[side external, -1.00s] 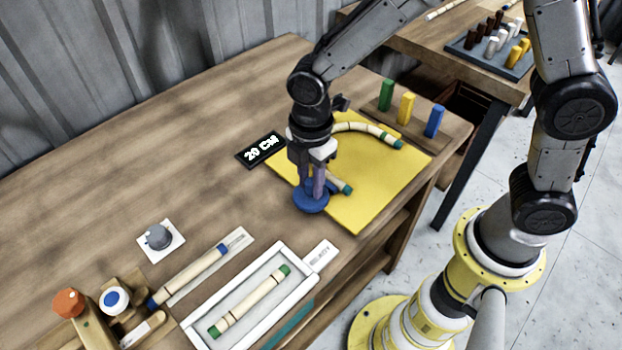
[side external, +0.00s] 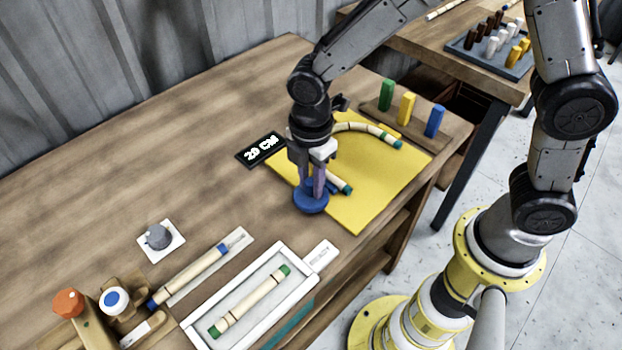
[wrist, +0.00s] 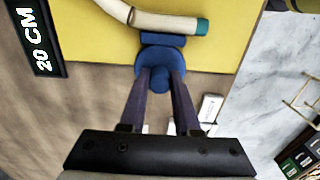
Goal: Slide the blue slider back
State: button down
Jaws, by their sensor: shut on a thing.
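The blue slider (side external: 311,204) is a round blue piece with a knob, at the near left edge of the yellow board (side external: 365,210). It also shows in the wrist view (wrist: 174,62), with a flat blue block (wrist: 163,40) just beyond it against the rattan. My gripper (side external: 313,190) points down with its fingers shut on the slider's knob; in the wrist view the fingertips (wrist: 160,78) stand on either side of it. The bent rattan piece (side external: 365,128) lies curved on the board, its dark green-tipped end (wrist: 202,26) close to the slider.
A "20 CM" display (side external: 261,149) lies beside the board. Green, yellow and blue pegs (side external: 406,108) stand behind it. A white tray (side external: 205,335) with a rattan stick, a grey knob (side external: 159,236) and a wooden fixture (side external: 95,330) sit at the near left. The table's left middle is clear.

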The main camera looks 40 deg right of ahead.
jog(key=shift+a, duration=2)
jog(key=c, duration=0.6)
grip_release()
notch_tip(320, 180, up, 14)
jog(key=shift+f, duration=0.1)
jog(key=shift+d, duration=0.15)
